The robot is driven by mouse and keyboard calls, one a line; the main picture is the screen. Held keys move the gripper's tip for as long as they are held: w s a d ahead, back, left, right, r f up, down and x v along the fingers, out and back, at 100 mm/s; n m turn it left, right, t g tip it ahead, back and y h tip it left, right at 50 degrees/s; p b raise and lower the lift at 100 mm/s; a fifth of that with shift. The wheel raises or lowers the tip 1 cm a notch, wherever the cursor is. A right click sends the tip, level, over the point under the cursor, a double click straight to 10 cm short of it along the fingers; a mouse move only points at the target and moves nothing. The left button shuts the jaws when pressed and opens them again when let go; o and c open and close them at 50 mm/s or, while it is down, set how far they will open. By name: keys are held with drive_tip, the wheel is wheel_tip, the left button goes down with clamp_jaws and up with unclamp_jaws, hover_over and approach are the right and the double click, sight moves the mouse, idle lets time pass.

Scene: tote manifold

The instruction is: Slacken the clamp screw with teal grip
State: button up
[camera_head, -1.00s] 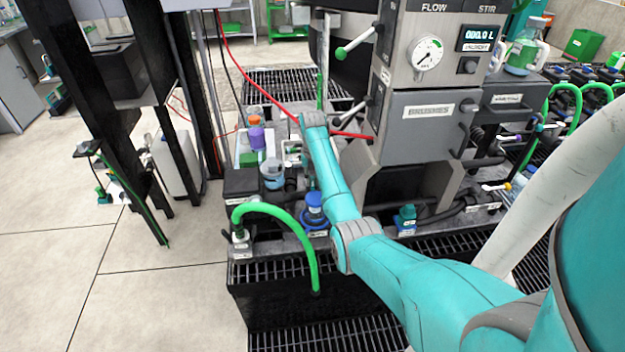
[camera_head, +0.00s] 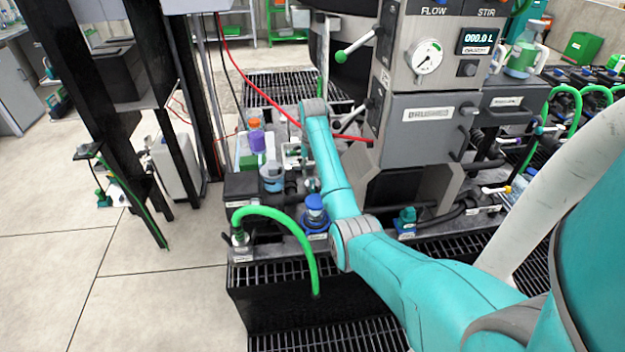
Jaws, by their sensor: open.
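My teal arm reaches from the lower right to the middle of the picture, its far end beside the grey cabinet. My gripper cannot be made out; the arm's far end seems to hide it. No screw is clearly recognisable as the teal-gripped clamp screw. A small teal fitting (camera_head: 407,218) stands on the manifold deck, right of my arm. A lever with a green grip (camera_head: 343,54) sticks out from the cabinet's upper left side. I cannot tell whether either is the clamp screw.
The grey cabinet (camera_head: 420,125) with gauge and display stands right of the arm. A blue-capped fitting (camera_head: 315,208), a purple bottle with orange cap (camera_head: 256,138) and a green hose (camera_head: 285,216) lie left of it. Black posts stand at left. Open floor (camera_head: 150,300) is at lower left.

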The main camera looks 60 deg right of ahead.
drive_tip(key=shift+r, duration=1.35)
drive_tip(key=shift+w, duration=0.1)
